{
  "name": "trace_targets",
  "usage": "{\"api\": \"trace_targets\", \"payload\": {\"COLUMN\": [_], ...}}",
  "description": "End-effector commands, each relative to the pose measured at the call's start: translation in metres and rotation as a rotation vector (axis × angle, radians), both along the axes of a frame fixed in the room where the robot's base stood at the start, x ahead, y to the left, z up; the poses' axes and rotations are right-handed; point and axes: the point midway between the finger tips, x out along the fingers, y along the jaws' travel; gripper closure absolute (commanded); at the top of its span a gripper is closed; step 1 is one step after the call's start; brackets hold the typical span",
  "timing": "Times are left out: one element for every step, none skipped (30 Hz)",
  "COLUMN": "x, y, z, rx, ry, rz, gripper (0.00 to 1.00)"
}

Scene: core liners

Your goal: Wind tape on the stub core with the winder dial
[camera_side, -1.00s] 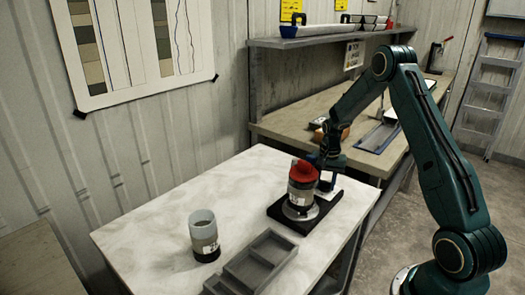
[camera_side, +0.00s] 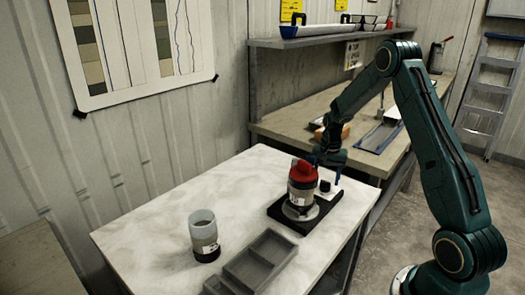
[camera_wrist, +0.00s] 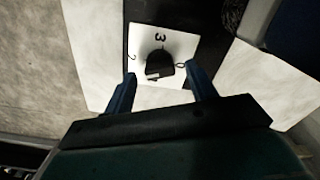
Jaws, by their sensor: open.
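The winder is a black base (camera_side: 277,213) near the table's right edge. A stub core (camera_side: 300,194), with a red top (camera_side: 304,172) and a pale label, stands upright on its round metal plate. Beside it is a black dial knob (camera_side: 324,186) on a white plate, close to the core's right. In the wrist view the knob (camera_wrist: 158,64) sits on the white plate (camera_wrist: 182,45) marked 3, 2 and 0; I cannot tell where it points. My gripper (camera_side: 326,170) is open above the dial. In the wrist view the fingertips (camera_wrist: 161,80) straddle the knob's near side, apart from it.
A clear liner with a dark bottom (camera_side: 203,235) stands at the table's left. A grey compartment tray (camera_side: 262,259) lies at the front. A bench (camera_side: 292,115) with items and a shelf (camera_side: 330,37) are behind. The white tabletop (camera_side: 165,205) is mostly clear.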

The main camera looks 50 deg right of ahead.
Motion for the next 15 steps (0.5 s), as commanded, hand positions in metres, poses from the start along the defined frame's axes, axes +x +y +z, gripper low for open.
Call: {"api": "trace_targets", "payload": {"x": [0.000,0.000,0.001,0.001,0.001,0.001,0.001,0.001,0.001,0.001,0.000,0.001,0.001,0.001,0.001], "y": [0.000,0.000,-0.001,-0.001,-0.001,-0.001,0.000,-0.001,0.000,-0.001,0.000,0.000,-0.001,-0.001,0.000], "z": [0.008,0.012,0.018,0.023,0.028,0.035,0.040,0.045,0.052,0.058,0.063,0.070,0.075,0.080,0.085], "rx": [-0.002,-0.002,-0.003,-0.003,-0.003,-0.002,-0.002,-0.003,-0.003,-0.003,-0.003,-0.003,-0.003,-0.002,-0.003], "ry": [-0.003,-0.003,-0.003,-0.003,-0.003,-0.004,-0.004,-0.005,-0.003,-0.005,-0.003,-0.003,-0.005,-0.004,-0.003], "rz": [0.000,0.000,0.000,0.000,0.000,0.000,0.000,0.000,0.000,0.000,0.000,0.000,0.000,0.000,0.000], "gripper": [0.44,0.44,0.44,0.44,0.44,0.44,0.44,0.44,0.44,0.44,0.44,0.44,0.44,0.44,0.44]}}
